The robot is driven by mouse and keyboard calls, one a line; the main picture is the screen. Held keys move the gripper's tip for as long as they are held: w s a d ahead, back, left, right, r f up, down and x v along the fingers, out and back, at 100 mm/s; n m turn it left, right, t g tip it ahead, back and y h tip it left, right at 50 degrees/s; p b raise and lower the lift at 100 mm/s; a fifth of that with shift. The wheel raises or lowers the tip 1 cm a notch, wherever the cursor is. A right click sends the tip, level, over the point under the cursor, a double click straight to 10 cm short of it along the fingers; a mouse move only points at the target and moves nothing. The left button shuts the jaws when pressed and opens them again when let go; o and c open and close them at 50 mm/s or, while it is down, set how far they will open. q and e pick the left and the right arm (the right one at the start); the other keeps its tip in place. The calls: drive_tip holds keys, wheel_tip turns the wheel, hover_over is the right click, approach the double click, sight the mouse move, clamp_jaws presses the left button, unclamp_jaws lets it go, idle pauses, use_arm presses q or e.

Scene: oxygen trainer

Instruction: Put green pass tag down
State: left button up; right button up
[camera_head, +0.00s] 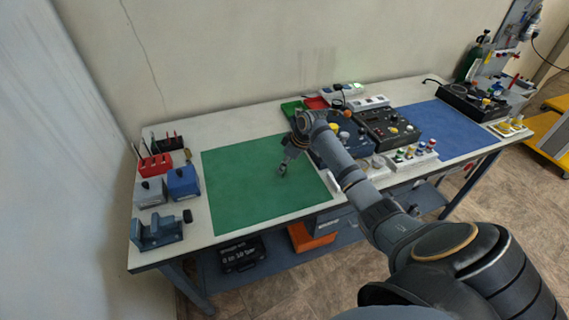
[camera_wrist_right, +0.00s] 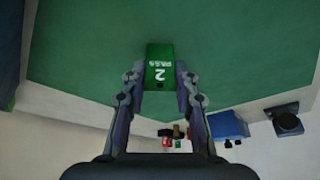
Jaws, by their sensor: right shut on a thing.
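The green pass tag (camera_wrist_right: 160,68) shows in the right wrist view, a small green block with a white "2" and small white lettering. My right gripper (camera_wrist_right: 159,80) is shut on it, with a finger on each side. In the head view my right gripper (camera_head: 282,170) is over the right half of the green mat (camera_head: 240,190); the tag is too small to make out there. I cannot tell whether the tag touches the mat. My left gripper is not in view.
Blue and grey blocks, a red tool holder (camera_head: 155,165) and a blue-grey vise (camera_head: 157,232) stand at the left end of the table. Dark control panels (camera_head: 388,127) stand right of the mat, before a blue mat (camera_head: 445,128). Most of the green mat is bare.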

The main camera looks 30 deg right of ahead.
drive_tip(key=shift+f, duration=0.1)
drive_tip(key=o, duration=0.7)
drive_tip(key=shift+o, duration=0.2)
drive_tip(key=b+v, duration=0.1)
drive_tip(key=v, duration=1.1)
